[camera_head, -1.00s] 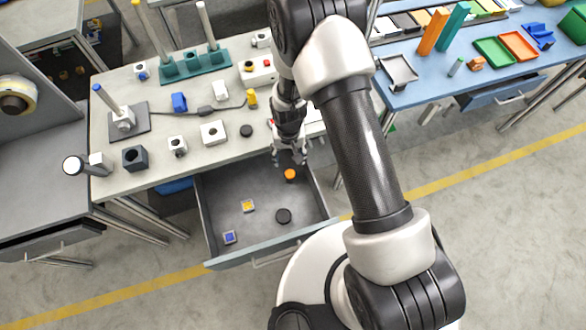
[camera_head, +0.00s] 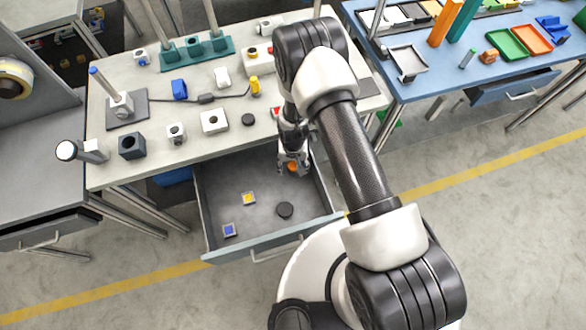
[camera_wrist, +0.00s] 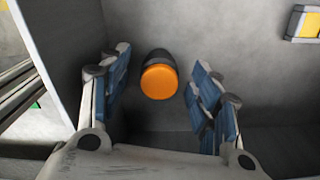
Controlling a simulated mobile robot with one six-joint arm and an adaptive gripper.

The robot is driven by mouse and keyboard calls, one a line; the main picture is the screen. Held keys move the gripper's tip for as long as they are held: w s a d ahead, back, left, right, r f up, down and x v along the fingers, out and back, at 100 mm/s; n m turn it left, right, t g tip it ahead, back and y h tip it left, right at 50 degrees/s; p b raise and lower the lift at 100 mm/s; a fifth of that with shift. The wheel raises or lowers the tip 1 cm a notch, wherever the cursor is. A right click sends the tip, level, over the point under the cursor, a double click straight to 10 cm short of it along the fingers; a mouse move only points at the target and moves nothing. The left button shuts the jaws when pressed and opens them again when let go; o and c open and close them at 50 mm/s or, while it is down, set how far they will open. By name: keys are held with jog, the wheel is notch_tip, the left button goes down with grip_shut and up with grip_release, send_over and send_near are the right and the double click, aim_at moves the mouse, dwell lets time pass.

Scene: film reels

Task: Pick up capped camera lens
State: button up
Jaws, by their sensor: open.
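The capped camera lens appears to be the short dark cylinder with an orange top in the open drawer; it shows in the head view (camera_head: 292,167) and the wrist view (camera_wrist: 159,80). It stands upright near the drawer's right back part. My gripper (camera_head: 293,162) is open above it. In the wrist view, the blue-padded fingers of my gripper (camera_wrist: 161,75) are on either side of the lens, with a gap on both sides. The fingers partly hide the lens in the head view.
A drawer wall (camera_wrist: 55,55) is close on the left in the wrist view. The worktop (camera_head: 105,175) with several parts lies behind.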

notch_tip(320, 180, down, 2)
jog(key=shift+f, duration=0.25)
jog(key=shift+c, duration=0.3)
jog(key=c, duration=1.1)
jog(key=shift+r, duration=0.15)
jog(key=shift+c, duration=0.2)
